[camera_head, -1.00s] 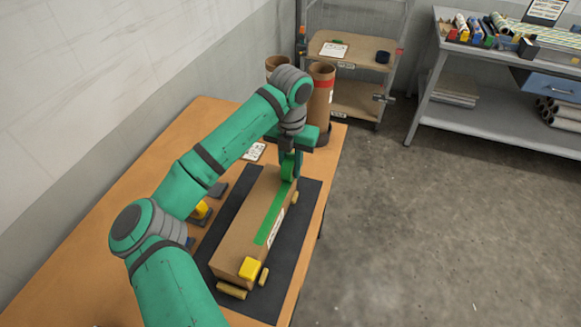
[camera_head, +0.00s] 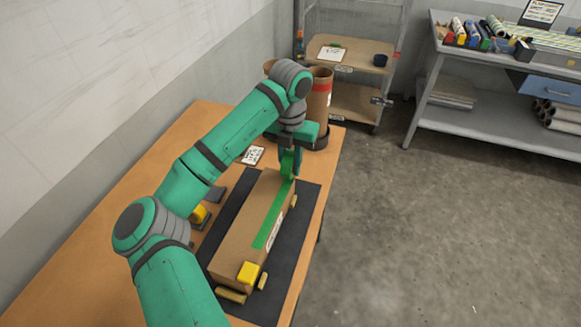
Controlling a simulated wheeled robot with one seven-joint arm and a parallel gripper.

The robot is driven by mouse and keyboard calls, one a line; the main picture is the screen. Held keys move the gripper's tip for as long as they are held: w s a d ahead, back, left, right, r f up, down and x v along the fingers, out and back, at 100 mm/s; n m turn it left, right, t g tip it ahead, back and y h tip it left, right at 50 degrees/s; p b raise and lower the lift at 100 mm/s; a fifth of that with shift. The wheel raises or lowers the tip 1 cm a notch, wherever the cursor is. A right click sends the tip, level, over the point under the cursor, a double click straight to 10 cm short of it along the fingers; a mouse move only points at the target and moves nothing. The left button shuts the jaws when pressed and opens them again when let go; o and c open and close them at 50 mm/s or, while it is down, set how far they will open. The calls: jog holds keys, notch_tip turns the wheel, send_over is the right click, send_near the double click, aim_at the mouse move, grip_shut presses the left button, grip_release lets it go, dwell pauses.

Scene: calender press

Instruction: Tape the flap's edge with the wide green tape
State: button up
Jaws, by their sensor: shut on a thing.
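A long brown cardboard box (camera_head: 238,238) lies on a dark mat (camera_head: 280,262) on the orange-brown table. A strip of wide green tape (camera_head: 270,222) runs along its top, from near the front to the far end. My gripper (camera_head: 291,165) is at the box's far end, shut on a green tape roll or dispenser (camera_head: 288,161). The held thing is close to the far end of the strip; I cannot tell whether it touches the box. My arm partly hides the table to the left.
A yellow block (camera_head: 248,271) sits at the box's near end, with tan pieces (camera_head: 231,295) beside it on the mat. A yellow dispenser (camera_head: 198,214) stands left of the box. Brown tubes (camera_head: 320,88) stand behind my gripper. A grey workbench (camera_head: 480,110) is far right; open floor lies between.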

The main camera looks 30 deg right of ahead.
aim_at(290, 153)
jog(key=shift+r, duration=2.15)
